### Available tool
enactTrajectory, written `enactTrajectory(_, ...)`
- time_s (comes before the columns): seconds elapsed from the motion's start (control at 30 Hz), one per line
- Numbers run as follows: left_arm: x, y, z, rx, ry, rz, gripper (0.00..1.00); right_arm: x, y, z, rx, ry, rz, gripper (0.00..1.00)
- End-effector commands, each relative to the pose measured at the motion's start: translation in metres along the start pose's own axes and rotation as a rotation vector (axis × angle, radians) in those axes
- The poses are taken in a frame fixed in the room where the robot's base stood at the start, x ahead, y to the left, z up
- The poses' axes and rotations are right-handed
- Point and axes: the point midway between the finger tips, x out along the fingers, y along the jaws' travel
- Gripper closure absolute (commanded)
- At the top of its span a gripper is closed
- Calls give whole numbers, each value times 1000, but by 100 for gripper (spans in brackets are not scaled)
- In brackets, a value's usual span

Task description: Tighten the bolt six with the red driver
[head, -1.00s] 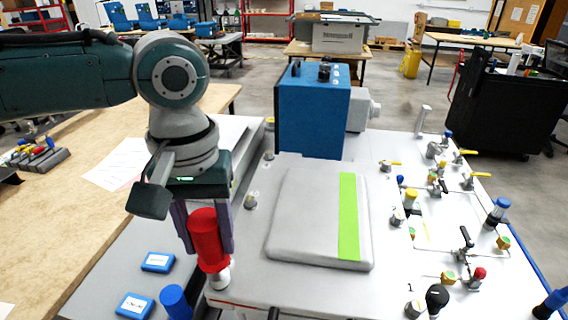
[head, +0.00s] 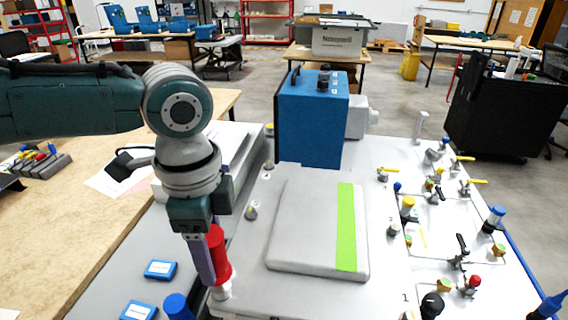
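The red driver (head: 219,258) stands roughly upright at the front left corner of the grey panel (head: 247,275), its pale lower end (head: 222,291) down at the panel. My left gripper (head: 207,268) points down around the driver's red handle and appears shut on it; the near finger covers part of the handle and the far finger is hidden. Any bolt under the driver is hidden. Other bolts stand along the panel's left edge, one (head: 251,212) beside the raised cover and another (head: 269,165) farther back. Their numbers are too small to read. My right gripper is not in view.
A raised grey cover with a green stripe (head: 346,228) lies right of the driver. A blue box (head: 311,120) stands behind it. Valves and fittings (head: 463,250) fill the panel's right side. Blue labelled boxes (head: 160,269) and a blue handle (head: 177,306) are at front left.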

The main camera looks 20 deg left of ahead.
Motion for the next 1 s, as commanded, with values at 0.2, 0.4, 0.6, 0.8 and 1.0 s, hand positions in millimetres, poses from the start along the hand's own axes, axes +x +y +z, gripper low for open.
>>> enactTrajectory(0.2,0,0,0,-2,-1,1,29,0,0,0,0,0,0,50)
enactTrajectory(0.4,0,0,0,-3,-1,1,29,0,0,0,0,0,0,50)
enactTrajectory(0.6,0,0,0,-4,-1,2,29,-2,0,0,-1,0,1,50)
enactTrajectory(0.8,0,1,-1,-4,-1,2,29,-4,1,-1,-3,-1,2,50)
enactTrajectory(1.0,0,1,-1,-4,-1,2,36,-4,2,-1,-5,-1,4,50)
